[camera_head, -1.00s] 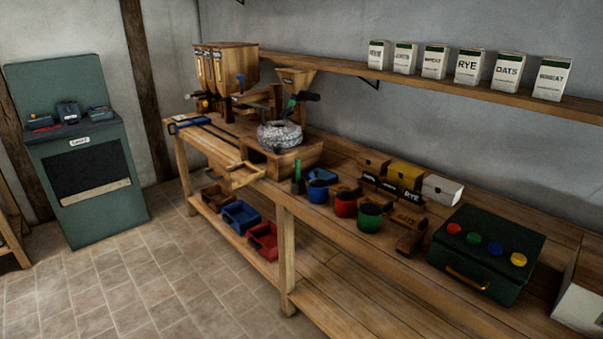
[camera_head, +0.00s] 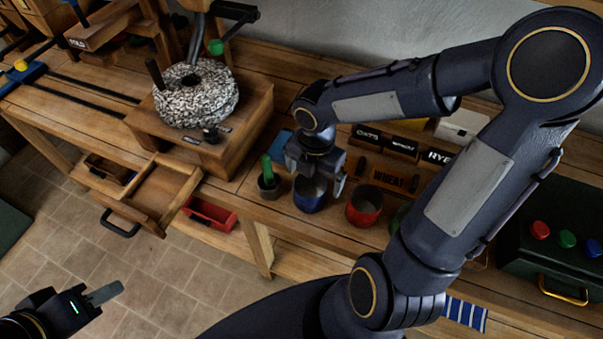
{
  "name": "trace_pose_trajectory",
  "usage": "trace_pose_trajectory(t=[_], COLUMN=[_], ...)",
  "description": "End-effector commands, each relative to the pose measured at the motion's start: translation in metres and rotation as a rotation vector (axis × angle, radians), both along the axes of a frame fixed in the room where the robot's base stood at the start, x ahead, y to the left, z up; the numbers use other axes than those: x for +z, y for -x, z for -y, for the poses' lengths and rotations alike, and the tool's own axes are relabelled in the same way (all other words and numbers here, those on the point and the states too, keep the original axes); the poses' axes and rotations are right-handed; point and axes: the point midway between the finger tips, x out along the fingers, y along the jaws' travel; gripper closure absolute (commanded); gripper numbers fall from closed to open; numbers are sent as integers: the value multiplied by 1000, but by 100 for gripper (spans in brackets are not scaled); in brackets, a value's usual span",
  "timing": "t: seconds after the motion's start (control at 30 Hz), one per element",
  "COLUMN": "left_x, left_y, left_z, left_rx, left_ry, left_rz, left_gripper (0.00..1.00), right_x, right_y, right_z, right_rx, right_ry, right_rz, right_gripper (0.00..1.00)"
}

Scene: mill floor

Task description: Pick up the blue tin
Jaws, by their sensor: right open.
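The blue tin (camera_head: 310,197) stands upright on the wooden bench, between a small pot with a green handle (camera_head: 268,184) and a red tin (camera_head: 364,206). My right gripper (camera_head: 317,180) points down over the blue tin from above. It is open, with its fingers at the two sides of the tin's rim; I cannot tell whether they touch it. The gripper hides part of the tin's top. My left gripper (camera_head: 104,295) is low at the left, over the floor and away from the bench. Only one finger shows clearly.
A millstone (camera_head: 196,95) on a wooden box stands left of the tins, with an open drawer (camera_head: 150,196) in front. A dark green case with coloured knobs (camera_head: 553,225) is at the right. My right arm hides much of the bench.

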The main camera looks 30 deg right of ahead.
Motion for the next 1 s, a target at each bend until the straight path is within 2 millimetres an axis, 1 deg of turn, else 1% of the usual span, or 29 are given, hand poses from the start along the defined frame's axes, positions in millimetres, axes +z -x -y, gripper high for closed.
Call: trace_pose_trajectory(t=[0.13, 0.37, 0.5, 0.6, 0.7, 0.9, 0.93, 1.0], left_x=[-2, -5, -8, -10, -11, -10, -10, -10], left_y=[0, 0, 0, 0, 0, 0, 0, 0], left_z=[0, 0, 0, 0, 0, 0, 0, 0], left_rx=[0, 0, 0, 0, 0, 0, 0, 0], left_ry=[0, 0, 0, 0, 0, 0, 0, 0], left_rz=[0, 0, 0, 0, 0, 0, 0, 0], left_gripper=[64, 64, 64, 64, 64, 64, 64, 64], right_x=[-15, -41, -64, -75, -80, -80, -80, -80], right_y=[-2, -4, -6, -6, -6, -6, -6, -6], right_z=[-1, -3, -4, -4, -3, -3, -3, -3], right_rx=[55, 54, 53, 51, 50, 48, 49, 49], right_ry=[0, -1, -2, -1, -1, -1, -1, -1], right_rz=[-8, -9, -10, -8, -6, -5, -5, -5], right_gripper=[4, 4, 4, 4, 4, 4, 5, 14])
